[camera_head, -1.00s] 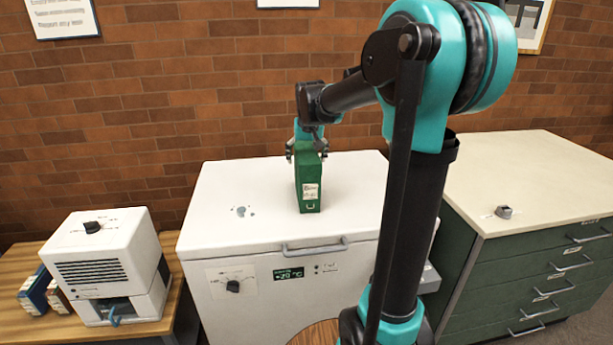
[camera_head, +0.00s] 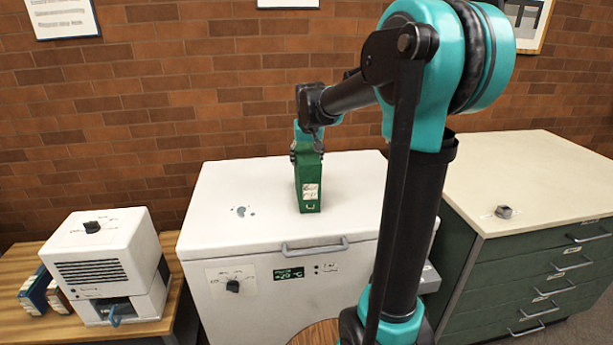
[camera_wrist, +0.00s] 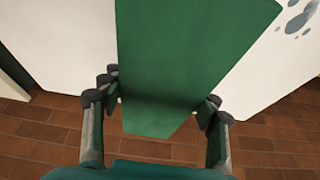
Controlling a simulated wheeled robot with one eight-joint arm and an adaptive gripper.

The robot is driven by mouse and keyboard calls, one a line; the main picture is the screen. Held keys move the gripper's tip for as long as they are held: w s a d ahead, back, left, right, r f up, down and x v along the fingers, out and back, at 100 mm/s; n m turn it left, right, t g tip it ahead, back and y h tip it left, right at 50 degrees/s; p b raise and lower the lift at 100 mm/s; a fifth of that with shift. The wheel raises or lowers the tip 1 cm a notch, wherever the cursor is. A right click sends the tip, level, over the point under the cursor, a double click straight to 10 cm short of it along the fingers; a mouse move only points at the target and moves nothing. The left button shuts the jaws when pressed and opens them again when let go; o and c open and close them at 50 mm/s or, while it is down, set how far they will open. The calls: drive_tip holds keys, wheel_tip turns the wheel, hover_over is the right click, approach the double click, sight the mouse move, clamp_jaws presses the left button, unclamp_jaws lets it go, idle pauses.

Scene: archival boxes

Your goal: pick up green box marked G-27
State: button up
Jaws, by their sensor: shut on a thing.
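The green box (camera_head: 309,184) stands upright on the white chest freezer, its narrow front with a white label facing the head camera. The label is too small to read. My gripper (camera_head: 307,150) is at the top of the box, shut on it from both sides. In the wrist view the green box (camera_wrist: 180,60) fills the middle, with fingers of my gripper (camera_wrist: 160,112) against its left and right sides. I cannot tell any gap between the box and the freezer lid.
The white freezer (camera_head: 245,185) has a front handle and a few grey spots on its lid. A white device (camera_head: 105,260) and small boxes (camera_head: 38,290) sit on a wooden table at left. A green drawer cabinet (camera_head: 540,180) with a small grey object (camera_head: 504,212) stands at right.

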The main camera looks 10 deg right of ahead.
clamp_jaws()
drive_tip(key=shift+r, duration=0.15)
